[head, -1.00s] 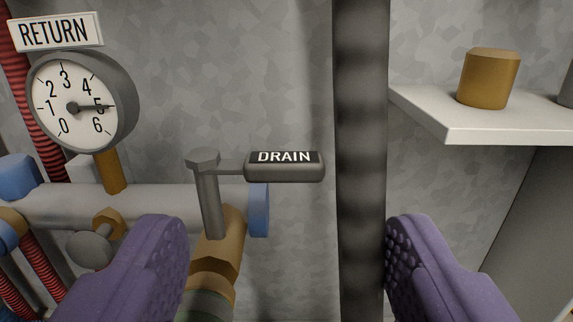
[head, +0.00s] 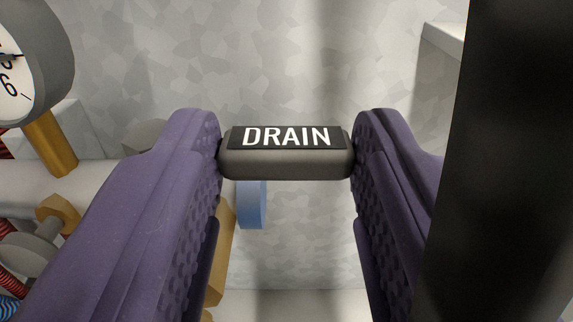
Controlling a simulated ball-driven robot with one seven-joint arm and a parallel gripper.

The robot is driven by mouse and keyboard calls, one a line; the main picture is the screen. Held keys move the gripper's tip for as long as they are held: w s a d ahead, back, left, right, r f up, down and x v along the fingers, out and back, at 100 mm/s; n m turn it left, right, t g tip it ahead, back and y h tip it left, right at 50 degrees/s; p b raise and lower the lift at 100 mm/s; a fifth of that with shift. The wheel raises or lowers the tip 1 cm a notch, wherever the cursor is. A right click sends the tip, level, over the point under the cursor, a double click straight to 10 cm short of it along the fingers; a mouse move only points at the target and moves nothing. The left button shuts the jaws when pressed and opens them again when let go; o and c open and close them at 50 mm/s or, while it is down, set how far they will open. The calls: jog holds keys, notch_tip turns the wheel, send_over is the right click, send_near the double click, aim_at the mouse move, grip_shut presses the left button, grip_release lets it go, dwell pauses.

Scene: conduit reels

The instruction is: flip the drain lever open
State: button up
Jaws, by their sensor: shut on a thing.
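The drain lever's dark grey handle (head: 288,163), with a black label reading DRAIN, is in the middle of the head view. My gripper (head: 287,150) is shut on it, one purple textured finger against each end of the handle. The handle lies level across the picture. The lever's thin arm and most of its stem are hidden behind my left finger. Part of the brass valve body (head: 222,240) shows below, beside that finger.
A dark vertical post (head: 500,160) stands close on the right, overlapping my right finger in the picture. A gauge (head: 35,55) and brass fittings on a pale pipe (head: 90,180) are at the left. A blue cap (head: 251,205) shows below the handle. A pale shelf (head: 443,40) is at upper right.

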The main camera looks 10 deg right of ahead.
aim_at(297, 165)
jog(key=shift+c, duration=0.8)
